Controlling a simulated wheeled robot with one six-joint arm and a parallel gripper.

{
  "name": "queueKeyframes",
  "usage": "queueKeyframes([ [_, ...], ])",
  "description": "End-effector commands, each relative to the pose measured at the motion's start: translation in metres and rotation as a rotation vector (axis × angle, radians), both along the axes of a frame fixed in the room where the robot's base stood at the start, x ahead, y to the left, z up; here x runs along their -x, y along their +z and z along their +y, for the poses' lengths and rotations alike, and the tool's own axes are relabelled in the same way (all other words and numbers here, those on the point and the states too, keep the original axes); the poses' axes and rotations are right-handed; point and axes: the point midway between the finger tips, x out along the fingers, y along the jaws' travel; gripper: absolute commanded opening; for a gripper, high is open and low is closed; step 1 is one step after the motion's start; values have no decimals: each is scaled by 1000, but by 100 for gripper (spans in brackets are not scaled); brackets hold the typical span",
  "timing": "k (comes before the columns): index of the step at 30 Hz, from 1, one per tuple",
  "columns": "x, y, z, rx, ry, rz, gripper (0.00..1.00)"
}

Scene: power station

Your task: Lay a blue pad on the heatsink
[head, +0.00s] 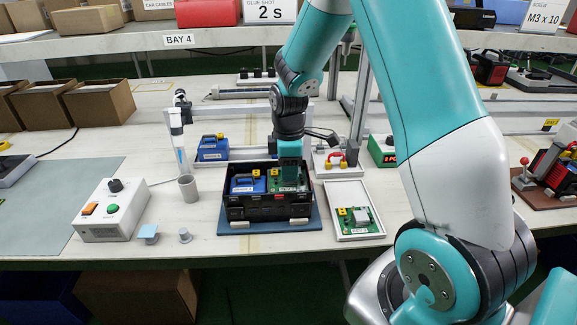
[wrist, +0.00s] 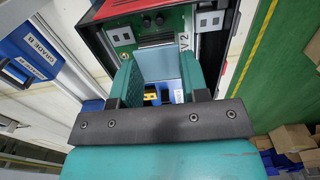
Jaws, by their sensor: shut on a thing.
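My gripper (head: 290,181) points down into the right half of a black case (head: 268,208), over a green board (head: 303,180). In the wrist view, its two teal fingers (wrist: 158,82) stand either side of a pale blue, flat piece (wrist: 158,64), which looks like the blue pad. The fingers are shut on it. A dark finned part, perhaps the heatsink (wrist: 155,42), shows on the board just beyond it. I cannot tell whether the pad touches it. Another light blue pad-like piece (head: 148,232) sits on a small stand at the front left.
A blue unit (head: 247,184) fills the case's left half. The case stands on a blue mat (head: 226,246). A white tray (head: 357,237) with a green board is close on the right. A grey cup (head: 188,188) and a white button box (head: 112,212) stand left.

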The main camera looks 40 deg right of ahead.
Motion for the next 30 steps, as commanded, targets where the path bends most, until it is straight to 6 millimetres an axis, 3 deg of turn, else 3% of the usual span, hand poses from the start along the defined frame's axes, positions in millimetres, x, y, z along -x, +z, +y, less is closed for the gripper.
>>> queueKeyframes([
  [10,0,-5,0,0,0,0,19],
  [11,0,-4,0,0,0,0,48],
  [14,0,-4,0,0,0,0,71],
  [20,0,-4,0,0,0,0,71],
  [23,0,-4,0,0,0,0,92],
  [30,0,-4,0,0,0,0,92],
])
